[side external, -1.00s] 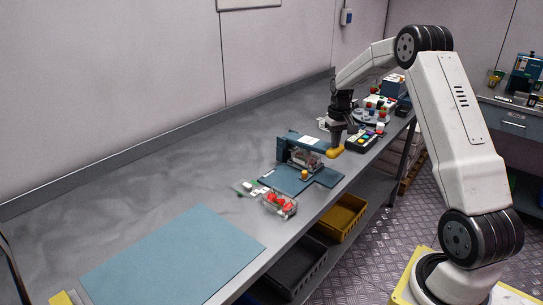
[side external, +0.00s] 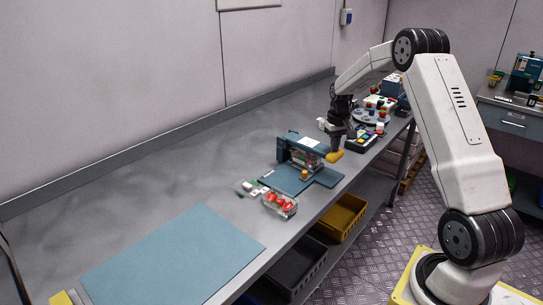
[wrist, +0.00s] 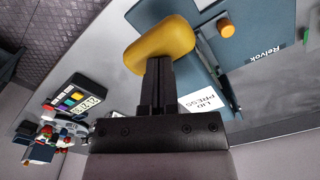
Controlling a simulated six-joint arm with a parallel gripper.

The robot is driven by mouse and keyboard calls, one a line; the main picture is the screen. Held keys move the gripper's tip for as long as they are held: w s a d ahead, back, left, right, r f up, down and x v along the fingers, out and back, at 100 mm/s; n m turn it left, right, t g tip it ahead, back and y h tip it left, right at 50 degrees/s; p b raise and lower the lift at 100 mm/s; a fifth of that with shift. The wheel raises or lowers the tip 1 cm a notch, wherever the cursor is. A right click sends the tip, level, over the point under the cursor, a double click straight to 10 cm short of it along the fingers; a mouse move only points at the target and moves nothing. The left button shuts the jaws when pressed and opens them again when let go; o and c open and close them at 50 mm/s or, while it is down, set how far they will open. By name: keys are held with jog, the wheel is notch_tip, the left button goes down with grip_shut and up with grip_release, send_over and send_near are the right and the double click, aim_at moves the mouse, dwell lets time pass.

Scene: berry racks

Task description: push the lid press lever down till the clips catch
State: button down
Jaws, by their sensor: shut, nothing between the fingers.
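The teal lid press (side external: 285,148) stands on the bench, with a white label that reads "LID PRESS" in the wrist view (wrist: 200,104). Its lever ends in a thick yellow handle (side external: 334,156), which also fills the top of the wrist view (wrist: 155,42). My gripper (side external: 337,146) is shut and empty, with its fingertips at the handle from above; they appear to touch it. A clear box seems to sit under the press head, mostly hidden. The clips cannot be made out.
A clear box of red berries (side external: 280,205) lies in front of the press base (side external: 318,180). An orange knob (side external: 304,175) stands on that base. A keypad with coloured buttons (side external: 362,141) is behind my gripper. A blue mat (side external: 175,260) lies on the clear bench at left.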

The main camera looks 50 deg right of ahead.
dwell(0.3)
notch_tip(320, 180, up, 9)
dwell(1.4)
jog(key=s+a+f+n+t, duration=0.1)
jog(key=a+f+n, duration=0.1)
jog(key=a, duration=0.8)
jog(key=s+a+f+n, duration=0.1)
jog(key=a, duration=0.8)
jog(key=s+a+f+n+t, duration=0.1)
jog(key=s+a+f+n, duration=0.2)
jog(key=s+a, duration=0.8)
jog(key=shift+s+a+f+t, duration=0.35)
jog(key=shift+a+f, duration=0.35)
jog(key=shift+a, duration=0.55)
